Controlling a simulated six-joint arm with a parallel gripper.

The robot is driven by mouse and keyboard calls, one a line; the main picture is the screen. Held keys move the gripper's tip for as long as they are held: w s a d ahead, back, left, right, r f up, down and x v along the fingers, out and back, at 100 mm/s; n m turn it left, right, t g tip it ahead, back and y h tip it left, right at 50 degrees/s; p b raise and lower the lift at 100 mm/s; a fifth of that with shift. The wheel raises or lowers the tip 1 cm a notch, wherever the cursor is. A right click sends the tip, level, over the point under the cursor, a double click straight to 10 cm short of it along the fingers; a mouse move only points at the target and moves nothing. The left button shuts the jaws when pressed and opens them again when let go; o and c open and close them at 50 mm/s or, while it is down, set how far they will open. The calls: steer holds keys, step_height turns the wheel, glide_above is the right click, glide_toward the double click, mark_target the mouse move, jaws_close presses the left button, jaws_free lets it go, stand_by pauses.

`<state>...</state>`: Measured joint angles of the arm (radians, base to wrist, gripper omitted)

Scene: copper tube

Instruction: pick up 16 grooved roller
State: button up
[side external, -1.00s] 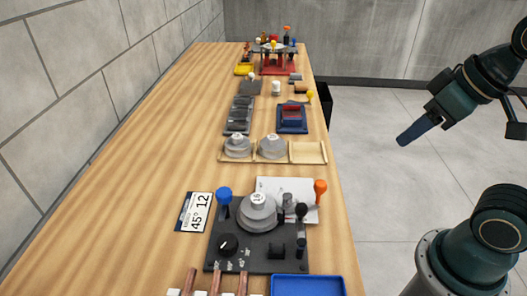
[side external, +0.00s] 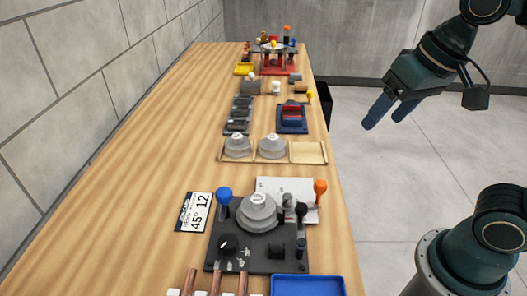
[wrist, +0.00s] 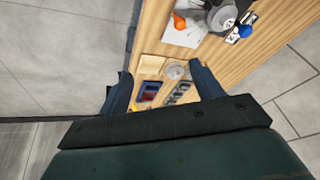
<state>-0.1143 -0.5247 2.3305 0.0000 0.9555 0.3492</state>
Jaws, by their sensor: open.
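Two grey stepped round pieces (side external: 238,146) (side external: 271,147) with pale tops sit in a shallow wooden tray (side external: 308,152); its right compartment is empty. A dark rack (side external: 238,116) with several dark pieces lies behind them. I cannot read a 16 on any piece, so I cannot tell which is the 16 roller. My gripper (side external: 386,120) is open and empty, in the air right of the table, its fingers apart. In the wrist view, my gripper (wrist: 160,72) points towards the table, with a grey round piece (wrist: 175,70) and the tray showing between the fingers.
The bender (side external: 258,232), with blue and orange knobs nearby, stands in front with a grey round piece on it. A blue tray (side external: 307,284) and copper tubes (side external: 215,283) are nearer. A blue holder with red parts (side external: 292,117) is beside the rack. The table's left side is clear.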

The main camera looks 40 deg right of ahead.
steer(key=w+a+m+g, duration=0.2)
steer(key=w+a+m, duration=0.3)
steer(key=w+a, duration=0.35)
steer(key=m+g, duration=0.2)
steer(key=m, duration=0.2)
glide_above(258, 197)
step_height(258, 197, down, 6)
steer(key=shift+r, duration=0.15)
steer(key=shift+d+f, duration=0.1)
steer(key=shift+f, duration=4.2)
steer(key=shift+f, duration=2.6)
steer(key=c, duration=0.9)
